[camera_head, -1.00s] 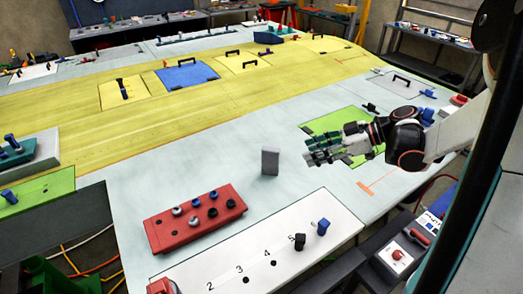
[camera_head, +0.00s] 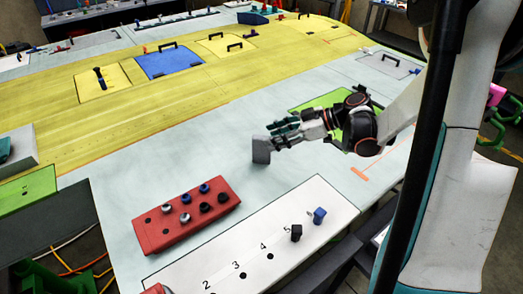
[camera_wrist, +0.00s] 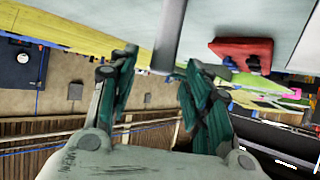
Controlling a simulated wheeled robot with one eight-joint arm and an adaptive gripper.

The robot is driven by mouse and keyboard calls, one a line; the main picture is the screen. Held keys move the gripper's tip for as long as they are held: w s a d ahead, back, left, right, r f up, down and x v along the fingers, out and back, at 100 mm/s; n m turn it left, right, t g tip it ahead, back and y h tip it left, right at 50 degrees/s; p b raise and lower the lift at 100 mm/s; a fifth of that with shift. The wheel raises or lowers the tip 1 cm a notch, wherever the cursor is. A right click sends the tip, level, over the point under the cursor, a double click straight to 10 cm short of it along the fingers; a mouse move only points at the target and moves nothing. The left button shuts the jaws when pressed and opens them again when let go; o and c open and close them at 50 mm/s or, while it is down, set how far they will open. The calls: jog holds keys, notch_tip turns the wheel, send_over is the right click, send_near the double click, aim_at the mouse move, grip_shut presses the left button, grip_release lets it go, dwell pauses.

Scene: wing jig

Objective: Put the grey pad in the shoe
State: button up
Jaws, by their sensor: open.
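The grey pad (camera_head: 261,151) stands upright on the pale wing surface. My gripper (camera_head: 277,142) is right at it, reaching in from the right, with the fingertips at the pad's right edge. In the wrist view the pad (camera_wrist: 169,35) shows as a grey upright shape between and just beyond the two teal fingers. The fingers are apart, so my gripper (camera_wrist: 163,66) is open. I cannot tell whether a fingertip touches the pad. I cannot make out which thing is the shoe.
A red block (camera_head: 187,218) with several knobs lies in front of the pad to the left. A white numbered board (camera_head: 255,240) with two pegs lies nearer. A green panel (camera_head: 313,101) is partly behind my arm. The surface left of the pad is clear.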

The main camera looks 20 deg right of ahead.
aim_at(261, 140)
jog(key=x, duration=0.5)
jog(key=shift+s, duration=0.1)
jog(key=shift+c, duration=0.6)
grip_shut()
